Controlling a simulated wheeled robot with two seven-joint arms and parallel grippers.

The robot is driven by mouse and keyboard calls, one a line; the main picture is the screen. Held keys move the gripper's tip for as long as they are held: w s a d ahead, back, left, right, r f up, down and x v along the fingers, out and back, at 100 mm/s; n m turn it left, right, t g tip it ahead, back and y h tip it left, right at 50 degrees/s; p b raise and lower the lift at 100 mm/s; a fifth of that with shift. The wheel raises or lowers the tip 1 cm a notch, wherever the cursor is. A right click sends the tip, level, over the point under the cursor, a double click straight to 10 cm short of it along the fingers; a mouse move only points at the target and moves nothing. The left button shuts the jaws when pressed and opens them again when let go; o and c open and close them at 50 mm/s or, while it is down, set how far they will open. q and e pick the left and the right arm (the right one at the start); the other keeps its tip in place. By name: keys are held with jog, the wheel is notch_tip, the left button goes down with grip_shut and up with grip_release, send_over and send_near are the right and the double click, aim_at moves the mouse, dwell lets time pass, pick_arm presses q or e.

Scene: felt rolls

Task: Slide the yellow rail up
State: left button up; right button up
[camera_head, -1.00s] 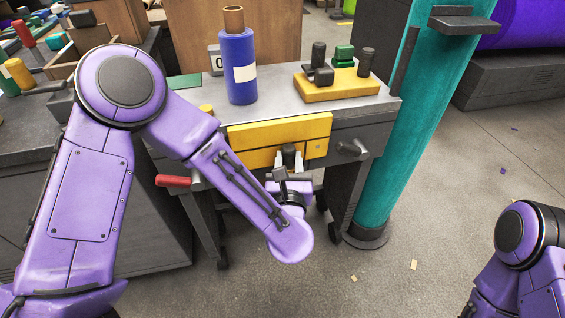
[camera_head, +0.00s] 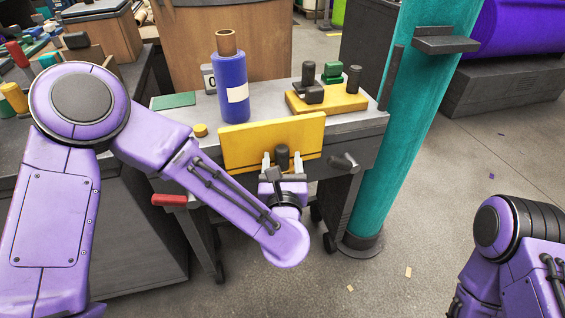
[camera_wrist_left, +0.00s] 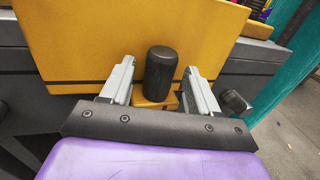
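The yellow rail (camera_head: 245,147) is a wide flat panel on the front of the grey bench, its top edge above the bench top's front edge. It also shows in the left wrist view (camera_wrist_left: 90,40). A black knob (camera_wrist_left: 161,73) sticks out from its lower middle, on a small yellow block. My left gripper (camera_head: 282,163) is at the knob with one pale finger on each side. In the left wrist view the fingers (camera_wrist_left: 160,85) stand apart, with gaps beside the knob, so it is open. My right gripper is out of view.
On the bench top (camera_head: 200,112) stand a blue bottle (camera_head: 232,82) and a yellow block (camera_head: 330,99) with black and green pieces. A red handle (camera_head: 169,200) sticks out at left, a grey knob (camera_head: 343,162) at right. A teal column (camera_head: 405,130) rises beside the bench.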

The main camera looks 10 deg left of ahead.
pick_arm(q)
jog(key=v, duration=1)
jog(key=shift+s, duration=0.25)
